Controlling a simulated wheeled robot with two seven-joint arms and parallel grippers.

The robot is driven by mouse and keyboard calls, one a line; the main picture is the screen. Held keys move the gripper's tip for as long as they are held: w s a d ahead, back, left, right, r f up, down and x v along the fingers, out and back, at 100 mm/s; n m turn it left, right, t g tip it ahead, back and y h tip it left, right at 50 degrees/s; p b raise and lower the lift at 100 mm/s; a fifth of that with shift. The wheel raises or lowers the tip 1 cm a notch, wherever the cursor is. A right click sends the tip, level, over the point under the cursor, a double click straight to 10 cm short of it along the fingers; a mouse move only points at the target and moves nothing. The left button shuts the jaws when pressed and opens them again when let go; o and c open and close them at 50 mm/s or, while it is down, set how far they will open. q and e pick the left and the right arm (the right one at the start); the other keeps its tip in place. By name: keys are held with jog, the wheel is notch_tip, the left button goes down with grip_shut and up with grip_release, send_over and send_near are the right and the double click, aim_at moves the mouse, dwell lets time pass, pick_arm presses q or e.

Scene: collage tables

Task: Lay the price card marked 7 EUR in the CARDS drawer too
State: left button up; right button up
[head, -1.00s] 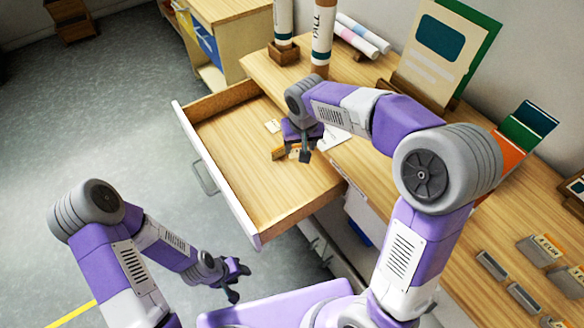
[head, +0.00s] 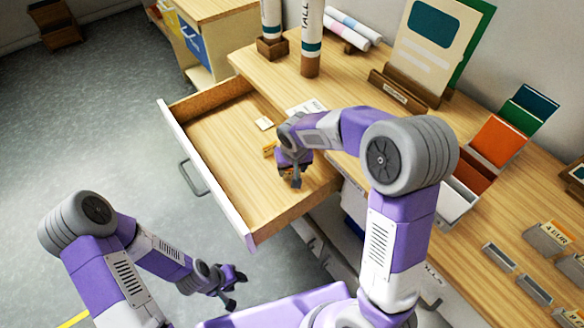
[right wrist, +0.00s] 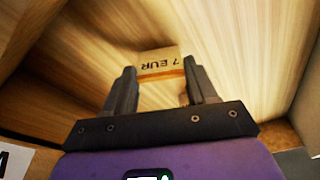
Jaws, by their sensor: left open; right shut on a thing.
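My right gripper (head: 294,178) is over the near right part of the open drawer (head: 215,150). In the right wrist view its two fingers (right wrist: 160,88) are shut on the price card marked 7 EUR (right wrist: 158,63), whose print shows upside down. Pale wood lies behind the card; I cannot tell whether the card touches it. In the head view I cannot clearly make out the held card. A small cream card (head: 264,123) lies in the drawer, and a small orange piece (head: 269,150) shows beside the gripper. My left gripper (head: 230,285) is open and empty, outside the drawer.
The wooden table (head: 400,140) carries tall tubes (head: 312,40), a board on a stand (head: 430,50), coloured folders (head: 497,140) and small card holders (head: 545,240) at the right. A white printed sheet (head: 305,107) lies near the drawer's back. The drawer's left part is clear.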

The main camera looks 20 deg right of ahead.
jog(key=shift+f, duration=0.1)
jog(key=o, duration=1)
jog(key=p+v, duration=0.4)
jog(key=v, duration=0.8)
